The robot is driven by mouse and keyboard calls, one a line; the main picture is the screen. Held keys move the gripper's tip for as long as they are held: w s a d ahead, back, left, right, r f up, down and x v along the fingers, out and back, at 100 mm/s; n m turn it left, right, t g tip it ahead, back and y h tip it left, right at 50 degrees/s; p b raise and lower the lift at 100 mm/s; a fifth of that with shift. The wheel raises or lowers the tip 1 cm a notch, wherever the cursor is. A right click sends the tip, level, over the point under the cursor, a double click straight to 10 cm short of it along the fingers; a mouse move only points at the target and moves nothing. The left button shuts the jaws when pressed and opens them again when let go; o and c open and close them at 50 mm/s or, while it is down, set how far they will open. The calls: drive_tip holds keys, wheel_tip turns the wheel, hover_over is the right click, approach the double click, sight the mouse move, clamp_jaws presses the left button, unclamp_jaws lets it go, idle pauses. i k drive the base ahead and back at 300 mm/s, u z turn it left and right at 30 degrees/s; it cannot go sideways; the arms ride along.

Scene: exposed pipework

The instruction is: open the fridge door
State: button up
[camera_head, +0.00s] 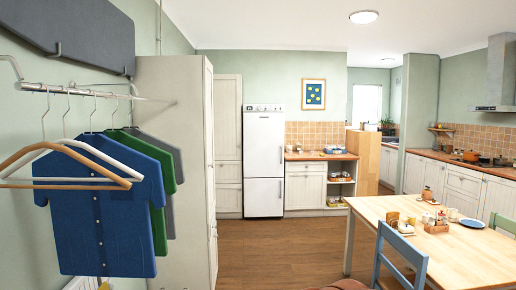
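The white fridge (263,160) stands against the far wall, left of a low white cabinet. It has a tall upper door (262,145) and a shorter lower door (263,198), and both look shut. Vertical handles show along the right edge of the doors. A panel with small marks runs across the top of the fridge. My gripper is not in view. The fridge is far across the room from my camera.
A rack with hanging shirts (105,215) and a tall pale cabinet (178,150) crowd the left side. A wooden table (462,255) with dishes and a blue chair (400,255) stand at the right. Wooden floor (275,245) between them is clear up to the fridge.

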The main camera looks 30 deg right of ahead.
sight(263, 133)
drive_tip(key=k, duration=0.6)
drive_tip(key=z, duration=0.25)
drive_tip(key=i, duration=1.15)
drive_tip(key=z, duration=0.55)
drive_tip(key=i, duration=1.7)
drive_tip(key=z, duration=0.35)
drive_tip(key=i, duration=3.45)
drive_tip(key=u, duration=0.55)
drive_tip(key=i, duration=2.15)
drive_tip(key=u, duration=0.4)
